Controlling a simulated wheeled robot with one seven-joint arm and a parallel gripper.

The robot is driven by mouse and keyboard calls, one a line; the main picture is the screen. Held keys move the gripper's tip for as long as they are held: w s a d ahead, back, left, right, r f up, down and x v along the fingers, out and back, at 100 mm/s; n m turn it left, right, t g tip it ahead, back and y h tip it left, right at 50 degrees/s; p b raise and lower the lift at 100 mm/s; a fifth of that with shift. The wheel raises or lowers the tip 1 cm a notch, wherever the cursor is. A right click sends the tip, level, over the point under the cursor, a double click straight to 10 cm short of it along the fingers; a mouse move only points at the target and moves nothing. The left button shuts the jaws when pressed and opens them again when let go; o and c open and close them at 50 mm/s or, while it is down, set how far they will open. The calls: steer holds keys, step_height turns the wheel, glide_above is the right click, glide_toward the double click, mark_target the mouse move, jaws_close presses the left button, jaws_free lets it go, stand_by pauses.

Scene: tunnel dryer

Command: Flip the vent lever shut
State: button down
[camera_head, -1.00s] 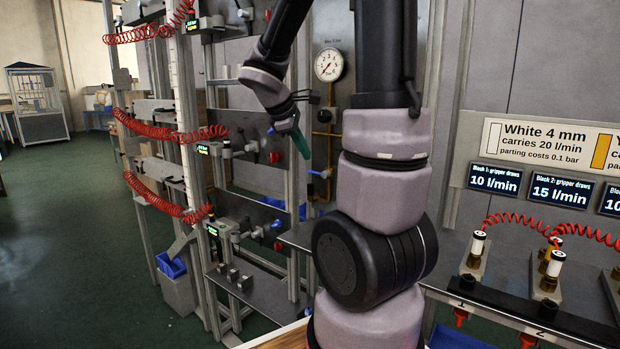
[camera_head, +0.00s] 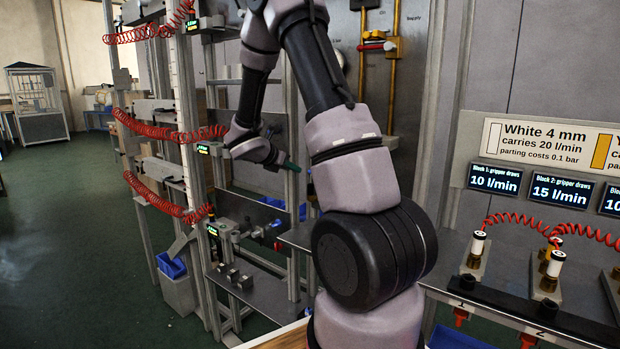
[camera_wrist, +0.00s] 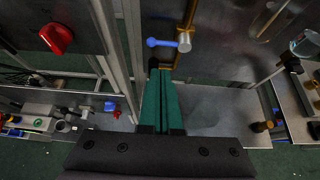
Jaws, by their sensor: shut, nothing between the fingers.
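A blue lever (camera_wrist: 163,43) sits on a valve on a brass pipe (camera_wrist: 189,14) in the wrist view, pointing left, across the pipe. No label is readable on it, so I cannot confirm it is the vent lever. My gripper (camera_wrist: 161,68) has green fingers pressed together, with nothing between them. Its tips lie just below the blue lever in that picture; I cannot tell whether they touch. In the head view my gripper (camera_head: 292,167) is beside the panel frame, and my own arm hides the blue lever's area. A red-handled valve (camera_head: 376,46) is higher on the pipes.
A red knob (camera_wrist: 56,38) and a smaller blue handle (camera_wrist: 110,106) are left of my fingers. Metal frame posts (camera_wrist: 105,35) stand close by on the left. A grey shelf (camera_wrist: 212,110) lies at the right. Red coiled hoses (camera_head: 170,131) hang along the frame.

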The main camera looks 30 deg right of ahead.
steer(key=x, duration=1)
